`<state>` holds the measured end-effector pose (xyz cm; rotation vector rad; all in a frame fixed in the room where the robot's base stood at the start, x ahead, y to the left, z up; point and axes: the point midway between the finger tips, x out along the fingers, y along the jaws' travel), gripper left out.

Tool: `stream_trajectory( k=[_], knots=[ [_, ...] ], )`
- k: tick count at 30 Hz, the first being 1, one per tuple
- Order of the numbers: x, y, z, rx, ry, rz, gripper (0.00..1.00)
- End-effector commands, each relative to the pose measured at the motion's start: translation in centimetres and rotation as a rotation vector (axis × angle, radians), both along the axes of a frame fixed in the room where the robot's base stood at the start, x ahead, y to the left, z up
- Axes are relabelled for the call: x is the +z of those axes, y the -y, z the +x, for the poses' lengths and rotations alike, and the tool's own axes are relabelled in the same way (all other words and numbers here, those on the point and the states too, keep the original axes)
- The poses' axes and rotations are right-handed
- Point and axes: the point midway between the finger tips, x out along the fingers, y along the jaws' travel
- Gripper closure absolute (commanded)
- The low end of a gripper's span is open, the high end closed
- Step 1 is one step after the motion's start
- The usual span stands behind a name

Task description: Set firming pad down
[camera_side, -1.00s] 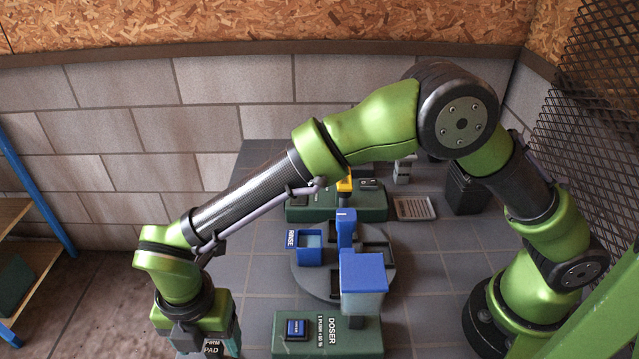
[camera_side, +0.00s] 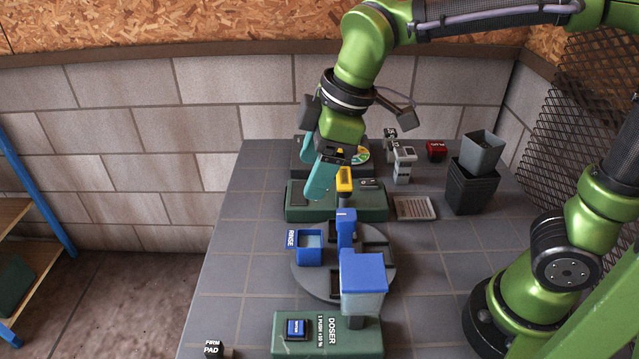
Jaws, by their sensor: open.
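My gripper (camera_side: 318,180) with teal fingers is far from the pad, above the back of the table, over the left part of a green block with a yellow part. The gripper is open, and nothing shows between its fingers.
The green doser (camera_side: 285,348) with a blue-topped hopper (camera_side: 363,285) stands right of the pad. A round turntable (camera_side: 320,283) carries a blue rinse cup (camera_side: 309,247). Dark nested pots (camera_side: 472,188), a small tray (camera_side: 414,208) and a grey stand (camera_side: 403,165) are at the back right.

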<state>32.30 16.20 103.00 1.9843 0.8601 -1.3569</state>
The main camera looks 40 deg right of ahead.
Motion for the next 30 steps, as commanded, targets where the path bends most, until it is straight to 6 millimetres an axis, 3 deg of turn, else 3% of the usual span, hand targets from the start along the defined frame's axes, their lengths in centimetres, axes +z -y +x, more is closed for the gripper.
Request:
stream_trajectory(
  k=[1,3,6,10,16,30],
  knots=[
    [0.8,2.8,-1.2,-0.173,0.019,0.063,0.30],
    [1.1,5.8,-2.8,-0.401,0.036,0.155,0.30],
    [0.9,9.0,-5.0,-0.690,0.056,0.290,0.30],
    [0.2,11.6,-7.3,-0.965,0.072,0.437,0.30],
    [-0.5,13.0,-8.7,-1.141,0.080,0.543,0.30],
    [-0.5,13.0,-8.7,-1.147,0.077,0.546,0.30]
  ],
)
